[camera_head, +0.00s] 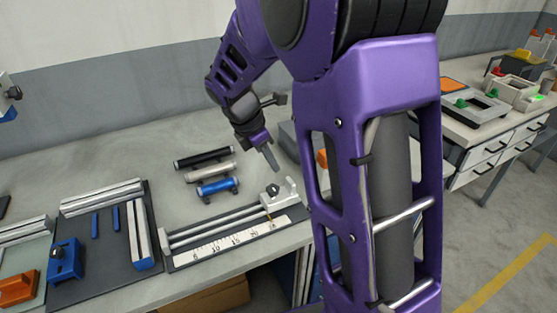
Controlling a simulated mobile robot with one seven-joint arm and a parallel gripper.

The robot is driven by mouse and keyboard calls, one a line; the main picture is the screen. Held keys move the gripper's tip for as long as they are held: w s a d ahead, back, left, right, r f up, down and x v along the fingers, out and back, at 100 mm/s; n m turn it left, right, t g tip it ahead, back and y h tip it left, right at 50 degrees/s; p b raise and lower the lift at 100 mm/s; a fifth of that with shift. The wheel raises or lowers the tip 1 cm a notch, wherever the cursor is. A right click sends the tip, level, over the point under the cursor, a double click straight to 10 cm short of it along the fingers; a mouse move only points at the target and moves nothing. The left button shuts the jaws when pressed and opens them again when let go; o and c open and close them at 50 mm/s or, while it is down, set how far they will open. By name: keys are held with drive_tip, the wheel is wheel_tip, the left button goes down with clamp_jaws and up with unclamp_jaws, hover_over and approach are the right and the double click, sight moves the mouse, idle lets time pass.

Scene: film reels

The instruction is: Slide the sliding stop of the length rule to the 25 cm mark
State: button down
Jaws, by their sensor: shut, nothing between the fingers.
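The length rule (228,243) lies on the bench, a white scale with two metal rails behind it; 5, 10, 15 and 20 are readable from left to right. The sliding stop (284,194), a pale block with a black knob, sits near the right end of the rails. Its small brass pointer (269,214) reaches down to the scale to the right of 20; the exact reading is too small to tell. My gripper (270,158) is shut and empty, pointing down above and behind the stop, apart from it.
Black, silver and blue rollers (216,187) lie behind the rule. A dark mat (110,262) with metal bars and a blue clamp (64,262) is on the left. My arm hides the bench right of the stop, including most of a grey box and an orange part.

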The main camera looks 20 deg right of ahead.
wheel_tip(320, 180, up, 2)
drive_tip(key=p, duration=0.1)
drive_tip(key=m+t+y+b, duration=0.3)
drive_tip(key=m+y+b, duration=0.4)
drive_tip(key=m+y, duration=0.7)
approach(279, 194)
drive_tip(key=w+d+r+m+h, duration=0.2)
drive_tip(key=d+r+m+h, duration=0.15)
drive_tip(key=d, duration=0.55)
drive_tip(key=shift+n, duration=0.35)
drive_tip(key=x, duration=0.4)
drive_tip(key=b+x, duration=0.1)
drive_tip(key=x, duration=0.4)
drive_tip(key=shift+a+r+b, duration=0.1)
drive_tip(key=shift+a+b, duration=0.2)
drive_tip(key=a, duration=0.3)
drive_tip(key=shift+s+a, duration=0.15)
drive_tip(key=shift+s, duration=0.1)
drive_tip(key=shift+a, duration=0.35)
